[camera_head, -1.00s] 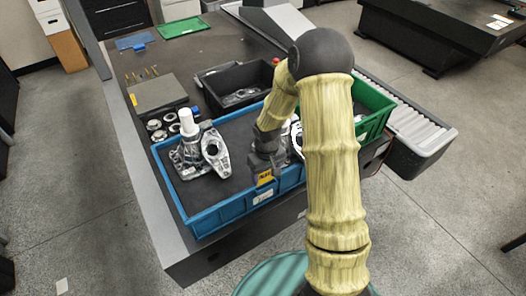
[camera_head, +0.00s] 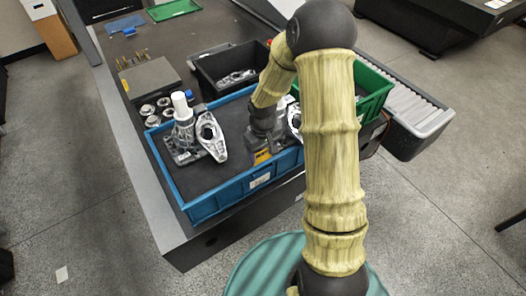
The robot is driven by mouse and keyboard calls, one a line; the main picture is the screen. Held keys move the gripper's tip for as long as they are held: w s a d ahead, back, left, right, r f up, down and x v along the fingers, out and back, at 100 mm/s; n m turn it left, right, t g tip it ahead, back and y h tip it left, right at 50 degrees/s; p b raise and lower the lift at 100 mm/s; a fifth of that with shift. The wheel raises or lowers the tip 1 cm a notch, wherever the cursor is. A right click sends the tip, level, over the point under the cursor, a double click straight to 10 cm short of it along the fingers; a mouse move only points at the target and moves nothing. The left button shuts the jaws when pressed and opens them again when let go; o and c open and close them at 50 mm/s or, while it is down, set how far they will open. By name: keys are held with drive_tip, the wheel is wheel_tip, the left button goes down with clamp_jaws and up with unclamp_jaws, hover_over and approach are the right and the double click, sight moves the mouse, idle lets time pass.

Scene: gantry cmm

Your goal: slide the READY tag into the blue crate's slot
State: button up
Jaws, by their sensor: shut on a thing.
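The blue crate (camera_head: 212,203) stands on the dark table with metal castings inside. A white label holder, which looks like the slot (camera_head: 260,181), is on its front wall near the right. My gripper (camera_head: 262,150) points down inside the crate's front wall, shut on a yellow-orange tag, the READY tag (camera_head: 263,157). The tag is just above and behind the front rim, over the label holder, and its lower part is hidden by the wall. I cannot tell whether it touches the wall. My arm covers the crate's right part.
Metal castings (camera_head: 196,135) stand in the crate's left half, one with a white cylinder. A black bin (camera_head: 229,66) is behind, a green crate (camera_head: 372,88) to the right beside a roller conveyor (camera_head: 409,103). A grey box (camera_head: 150,79) and metal rings are at the left.

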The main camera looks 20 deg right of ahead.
sight(263, 163)
drive_tip(key=shift+f, duration=0.3)
drive_tip(key=shift+f+b, duration=0.75)
drive_tip(key=shift+f, duration=0.2)
drive_tip(key=shift+f+b, duration=1.1)
drive_tip(key=shift+f, duration=0.8)
idle(1.7)
drive_tip(key=o, duration=1.3)
drive_tip(key=shift+c, duration=0.2)
drive_tip(key=shift+r, duration=0.1)
